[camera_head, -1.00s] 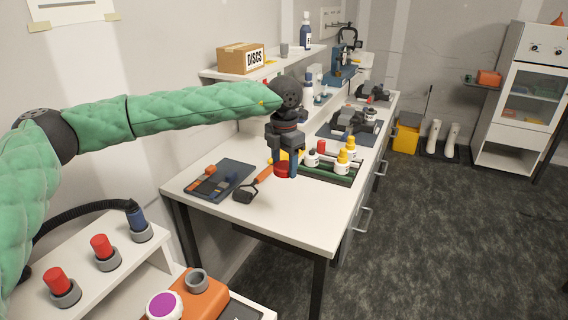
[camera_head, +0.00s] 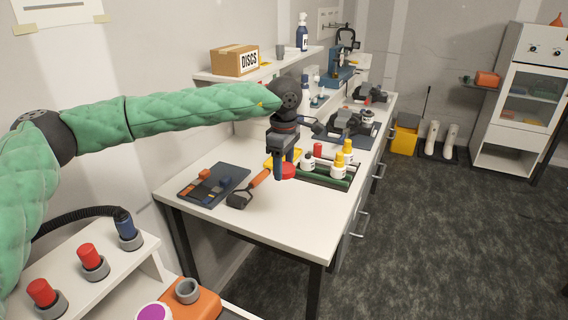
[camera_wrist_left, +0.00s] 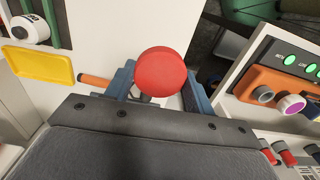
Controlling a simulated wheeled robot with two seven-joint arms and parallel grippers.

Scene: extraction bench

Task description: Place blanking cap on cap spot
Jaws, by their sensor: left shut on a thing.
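My left gripper (camera_head: 279,172) is shut on the red blanking cap (camera_head: 288,171), a round disc held between its blue fingers. The cap is above the white workbench (camera_head: 270,220), near its front part. In the left wrist view the cap (camera_wrist_left: 160,68) shows its round face at the fingertips of my left gripper (camera_wrist_left: 160,90). A yellow tray (camera_wrist_left: 38,64) lies flat to the left there, apart from the cap, and shows partly behind the gripper in the head view. I cannot tell which place is the cap spot. My right gripper is not in view.
A roller with an orange handle (camera_head: 258,179) lies beside the gripper. A dark tray (camera_head: 214,184) is to the left, and a bottle rack (camera_head: 332,178) to the right. A lower-left shelf has red-capped ports (camera_head: 88,257) and an orange box (camera_head: 195,302). The bench's front corner is clear.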

